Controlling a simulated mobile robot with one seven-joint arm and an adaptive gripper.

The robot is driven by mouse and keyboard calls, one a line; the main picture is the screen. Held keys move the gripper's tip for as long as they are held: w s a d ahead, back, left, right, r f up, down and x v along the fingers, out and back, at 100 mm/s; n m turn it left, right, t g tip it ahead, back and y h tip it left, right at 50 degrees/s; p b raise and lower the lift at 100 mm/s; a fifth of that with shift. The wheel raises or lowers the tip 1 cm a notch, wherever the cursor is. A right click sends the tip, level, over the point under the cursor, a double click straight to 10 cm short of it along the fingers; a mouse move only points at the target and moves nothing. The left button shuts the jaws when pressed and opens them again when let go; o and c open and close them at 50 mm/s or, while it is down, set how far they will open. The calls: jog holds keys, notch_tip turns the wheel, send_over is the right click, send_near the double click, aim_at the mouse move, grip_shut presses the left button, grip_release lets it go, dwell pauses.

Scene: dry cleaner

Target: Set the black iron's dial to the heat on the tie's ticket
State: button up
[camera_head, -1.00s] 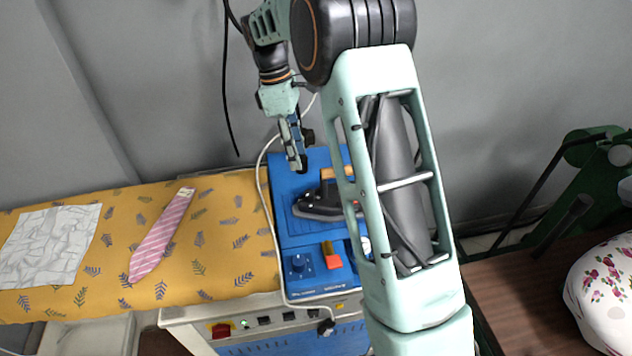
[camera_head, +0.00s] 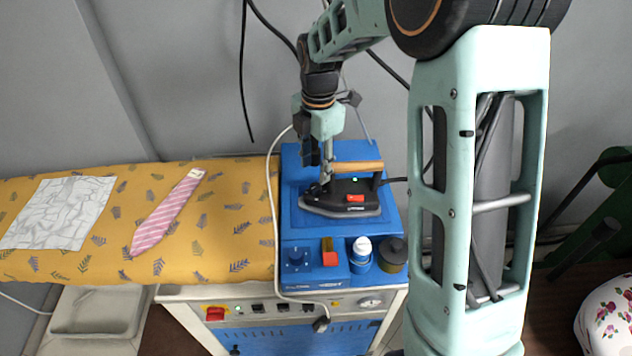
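The black iron (camera_head: 341,200) with a wooden handle and a red switch rests on the blue stand (camera_head: 292,214). My gripper (camera_head: 318,176) points down over the iron's left part, close to the handle's front end. Its fingers are small and partly dark against the iron, and I cannot tell whether they touch it. The iron's dial is not clearly visible; a small dark shape lies below my fingers. The pink striped tie (camera_head: 167,214) lies on the yellow leaf-patterned cloth, with a small white ticket (camera_head: 196,174) at its narrow upper end. The ticket's marking is too small to read.
A blue control box (camera_head: 312,266) with a dark blue knob (camera_head: 296,257) and a red-orange switch stands in front of the iron. A white-capped bottle (camera_head: 362,249) and a dark-lidded jar (camera_head: 392,256) stand beside it. A white cable runs along the stand's left side.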

aim_at(315, 186)
notch_tip(315, 186, down, 7)
jog(key=shift+w+r, duration=0.1)
jog(key=shift+r, duration=0.1)
grip_shut()
dwell(0.3)
jog(key=m+b, duration=0.1)
jog(key=m, duration=0.3)
jog(key=shift+a, duration=0.1)
jog(key=m+b, duration=0.1)
jog(key=m, duration=0.4)
jog(key=shift+w+h, duration=0.1)
jog(key=shift+h, duration=0.2)
dwell(0.4)
